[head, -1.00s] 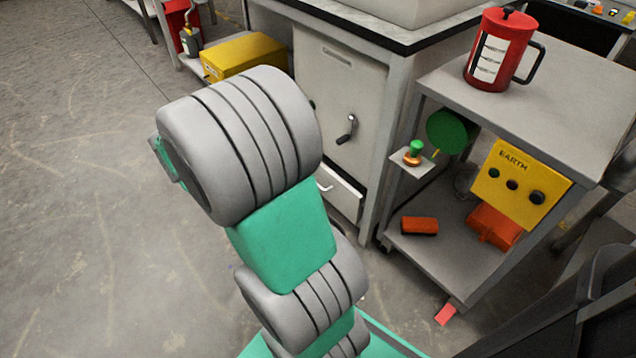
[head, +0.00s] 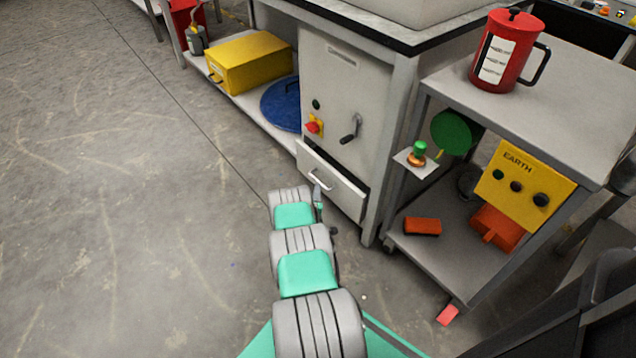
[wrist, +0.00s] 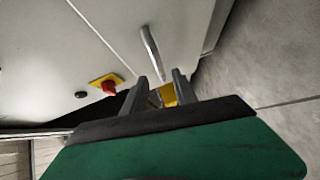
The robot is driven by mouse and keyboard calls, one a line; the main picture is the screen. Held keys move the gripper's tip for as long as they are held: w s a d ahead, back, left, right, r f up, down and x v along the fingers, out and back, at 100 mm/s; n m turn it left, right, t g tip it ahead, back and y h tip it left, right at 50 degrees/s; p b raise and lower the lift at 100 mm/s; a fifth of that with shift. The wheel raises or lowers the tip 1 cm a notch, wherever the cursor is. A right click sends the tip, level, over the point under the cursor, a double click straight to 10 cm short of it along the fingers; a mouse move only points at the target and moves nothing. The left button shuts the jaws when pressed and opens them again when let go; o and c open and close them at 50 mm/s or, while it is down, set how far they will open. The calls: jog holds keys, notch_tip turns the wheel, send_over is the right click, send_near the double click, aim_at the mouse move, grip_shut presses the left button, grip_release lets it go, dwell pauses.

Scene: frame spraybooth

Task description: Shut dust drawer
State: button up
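The dust drawer (head: 345,197) is a pale grey drawer low in the cabinet. It stands partly out, with a dark gap above its front. Its silver bar handle (head: 319,183) is on the front; a silver bar that looks like this handle (wrist: 152,55) shows in the wrist view, just beyond my fingertips. My gripper (wrist: 160,75) has its two grey fingers apart, with nothing held between them. In the head view my gripper (head: 318,198) is low in front of the drawer, close to the handle; whether it touches is unclear.
The cabinet (head: 345,80) carries a red knob on yellow (head: 314,124) and a black crank (head: 351,128) above the drawer. A grey cart (head: 440,262) with a yellow box labelled EARTH (head: 520,185) stands to the right. The floor at left is clear.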

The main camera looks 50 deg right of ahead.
aim_at(318, 181)
jog(key=b+x, duration=0.3)
jog(key=x, duration=0.3)
jog(key=shift+f, duration=0.2)
jog(key=shift+w+d+r, duration=0.15)
jog(key=shift+w+d, duration=0.2)
jog(key=shift+d, duration=0.15)
grip_shut()
dwell(0.6)
